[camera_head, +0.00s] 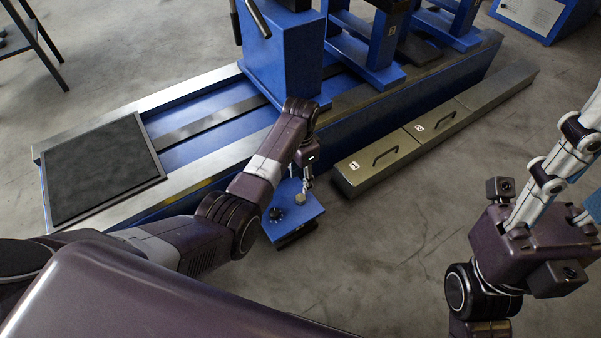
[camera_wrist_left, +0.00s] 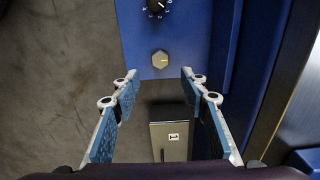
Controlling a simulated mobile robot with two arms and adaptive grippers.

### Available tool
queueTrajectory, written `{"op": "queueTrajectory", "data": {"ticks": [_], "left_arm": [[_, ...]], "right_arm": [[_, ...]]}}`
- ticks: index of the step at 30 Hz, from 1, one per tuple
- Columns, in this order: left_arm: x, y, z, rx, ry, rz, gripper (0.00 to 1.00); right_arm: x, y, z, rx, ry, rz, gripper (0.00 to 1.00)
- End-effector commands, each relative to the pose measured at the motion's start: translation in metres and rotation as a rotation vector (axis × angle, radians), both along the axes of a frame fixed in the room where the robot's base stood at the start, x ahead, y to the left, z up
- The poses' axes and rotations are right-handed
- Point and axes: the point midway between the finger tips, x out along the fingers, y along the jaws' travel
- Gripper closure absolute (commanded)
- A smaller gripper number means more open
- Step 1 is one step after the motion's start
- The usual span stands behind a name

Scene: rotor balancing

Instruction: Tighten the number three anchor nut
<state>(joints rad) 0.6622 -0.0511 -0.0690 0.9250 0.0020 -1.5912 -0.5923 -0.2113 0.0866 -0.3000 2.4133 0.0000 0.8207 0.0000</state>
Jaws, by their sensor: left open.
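A hex nut (camera_wrist_left: 160,60) with a yellow mark on its face sits on a blue panel (camera_wrist_left: 135,45) in the left wrist view. A black dial (camera_wrist_left: 157,4) with white figures is above it on the same panel, cut off by the frame. In the head view this blue box (camera_head: 312,212) stands low beside the machine bed, with the dial (camera_head: 276,213) on it. My left gripper (camera_wrist_left: 160,76) is open and empty, its fingertips spread wide just short of the nut, one towards each side. It also shows over the box in the head view (camera_head: 307,181). I see no number on the nut.
The long blue machine bed (camera_head: 215,110) runs behind my left arm, with a black plate (camera_head: 100,170) at its left end. Low metal covers (camera_head: 378,158) with handles and labels lie on the floor to the right. My right arm stands at the right edge; floor between is free.

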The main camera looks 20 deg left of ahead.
Motion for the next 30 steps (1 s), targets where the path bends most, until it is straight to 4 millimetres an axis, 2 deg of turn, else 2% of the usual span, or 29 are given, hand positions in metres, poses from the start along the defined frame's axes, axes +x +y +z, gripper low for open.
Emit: {"op": "queueTrajectory", "data": {"ticks": [3, 7, 24, 27, 30], "left_arm": [[0.001, 0.0, 0.015, 0.0, -0.003, 0.0, 0.59], [0.0, 0.0, 0.022, 0.001, -0.001, 0.0, 0.59], [0.001, 0.0, 0.023, 0.0, -0.003, 0.0, 0.59], [0.008, 0.0, 0.021, -0.001, -0.049, 0.008, 0.59], [0.029, -0.001, 0.022, -0.009, -0.182, 0.028, 0.59]], "right_arm": [[0.0, 0.0, 0.0, 0.0, 0.0, 0.0, 0.58], [0.0, 0.0, 0.0, 0.0, 0.0, 0.0, 0.58], [0.0, 0.0, 0.0, 0.0, 0.0, 0.0, 0.58], [0.0, 0.0, 0.0, -0.001, 0.002, 0.0, 0.58], [0.0, 0.0, 0.0, 0.0, 0.005, 0.001, 0.58]]}}
